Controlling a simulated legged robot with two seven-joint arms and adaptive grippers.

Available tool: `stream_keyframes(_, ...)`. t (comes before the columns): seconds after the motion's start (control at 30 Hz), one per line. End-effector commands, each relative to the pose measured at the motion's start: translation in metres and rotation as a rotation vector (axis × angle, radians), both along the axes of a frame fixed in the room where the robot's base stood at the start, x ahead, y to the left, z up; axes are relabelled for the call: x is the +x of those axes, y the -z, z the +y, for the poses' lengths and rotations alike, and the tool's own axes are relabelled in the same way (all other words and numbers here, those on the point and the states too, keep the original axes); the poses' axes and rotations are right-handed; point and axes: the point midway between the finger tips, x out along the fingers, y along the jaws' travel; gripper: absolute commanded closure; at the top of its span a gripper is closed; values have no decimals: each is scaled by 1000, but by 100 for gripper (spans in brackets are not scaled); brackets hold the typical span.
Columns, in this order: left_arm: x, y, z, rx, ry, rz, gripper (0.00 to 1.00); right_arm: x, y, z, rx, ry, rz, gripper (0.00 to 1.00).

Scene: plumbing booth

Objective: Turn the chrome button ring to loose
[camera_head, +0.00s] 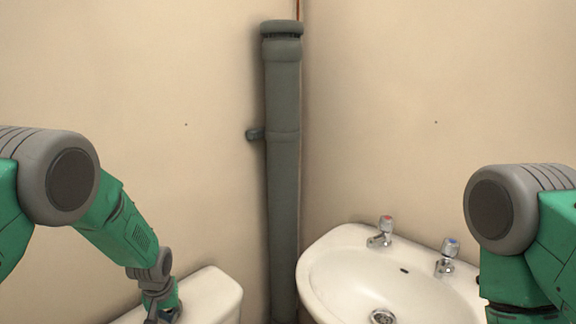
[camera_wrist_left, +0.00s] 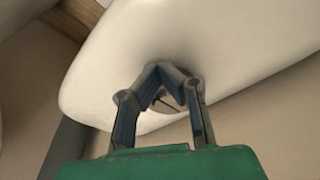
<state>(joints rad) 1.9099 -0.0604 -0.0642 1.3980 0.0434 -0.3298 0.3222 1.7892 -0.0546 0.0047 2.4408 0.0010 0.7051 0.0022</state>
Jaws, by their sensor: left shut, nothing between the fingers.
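The white toilet cistern (camera_head: 215,294) stands at the bottom of the head view, left of the grey pipe. My left gripper (camera_head: 160,312) is over its top, pointing down. In the left wrist view, my left gripper (camera_wrist_left: 163,72) is shut and empty, with its fingertips together in front of the white cistern lid (camera_wrist_left: 240,50). Part of the round chrome button ring (camera_wrist_left: 168,104) shows between the finger links; the fingers hide the rest. I cannot tell whether the fingertips touch it. My right gripper is below the head view, out of sight.
A grey vertical pipe (camera_head: 283,180) stands in the wall corner, with a short stub on its left. A white washbasin (camera_head: 335,275) with a red-topped tap (camera_head: 380,235) and a blue-topped tap (camera_head: 446,260) is at the right. My right arm hangs in front of its right side.

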Motion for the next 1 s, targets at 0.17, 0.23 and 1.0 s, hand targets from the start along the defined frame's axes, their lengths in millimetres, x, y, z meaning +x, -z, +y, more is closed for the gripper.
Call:
stream_keyframes(0.17,-6,-2,-3,1,1,1,100,0,-6,0,0,0,0,60)
stream_keyframes(0.23,-6,-3,-3,0,0,1,100,0,-7,0,0,0,0,60)
stream_keyframes(1.0,-3,-60,-1,0,1,3,100,0,-45,0,0,0,0,60)
